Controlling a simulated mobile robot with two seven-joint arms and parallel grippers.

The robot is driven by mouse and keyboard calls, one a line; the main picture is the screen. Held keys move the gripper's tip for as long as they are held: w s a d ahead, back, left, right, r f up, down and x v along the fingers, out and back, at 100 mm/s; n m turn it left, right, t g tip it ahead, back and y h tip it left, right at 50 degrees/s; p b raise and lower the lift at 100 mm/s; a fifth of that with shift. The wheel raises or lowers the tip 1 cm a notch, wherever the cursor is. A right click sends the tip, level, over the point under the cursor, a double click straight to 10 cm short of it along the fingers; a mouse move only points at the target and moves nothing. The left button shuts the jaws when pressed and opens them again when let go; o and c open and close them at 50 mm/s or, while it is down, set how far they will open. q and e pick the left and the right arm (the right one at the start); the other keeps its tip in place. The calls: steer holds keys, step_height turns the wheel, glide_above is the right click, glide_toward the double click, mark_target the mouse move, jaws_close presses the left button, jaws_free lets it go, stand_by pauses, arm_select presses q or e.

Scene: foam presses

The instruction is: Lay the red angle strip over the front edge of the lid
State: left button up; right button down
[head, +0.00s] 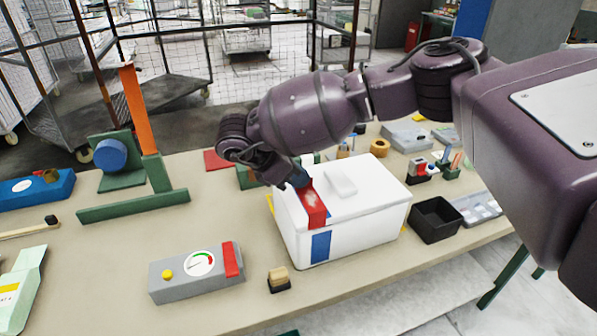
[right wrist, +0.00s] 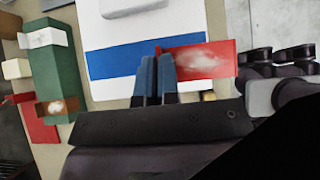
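The red angle strip (head: 315,203) is at the left part of the white box's lid (head: 355,190), its lower flange in front of the box's front face above a blue patch (head: 320,246). I cannot tell whether it rests on the edge or hovers just above. My right gripper (head: 298,178) is at the strip's far end. In the right wrist view its two blue fingers (right wrist: 156,78) are close together with the end of the red strip (right wrist: 205,60) between them. A blue band (right wrist: 125,57) crosses the white lid there. My left gripper is not in view.
A grey gauge box (head: 197,273) and a small wood-topped block (head: 279,279) stand in front on the table. A black open bin (head: 436,220) is right of the white box. A green stand with an orange post (head: 137,110) is at the left.

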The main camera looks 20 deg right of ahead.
mark_target(297, 202)
steer(key=shift+w+f+b, duration=0.15)
steer(key=shift+f+b, duration=0.55)
steer(key=shift+f, duration=0.75)
steer(key=shift+f+b, duration=0.3)
steer(key=shift+f, duration=0.25)
steer(key=shift+w+f, duration=0.25)
steer(key=shift+f, duration=0.1)
steer(key=c, duration=1.3)
jaws_free()
steer(key=shift+o, duration=0.2)
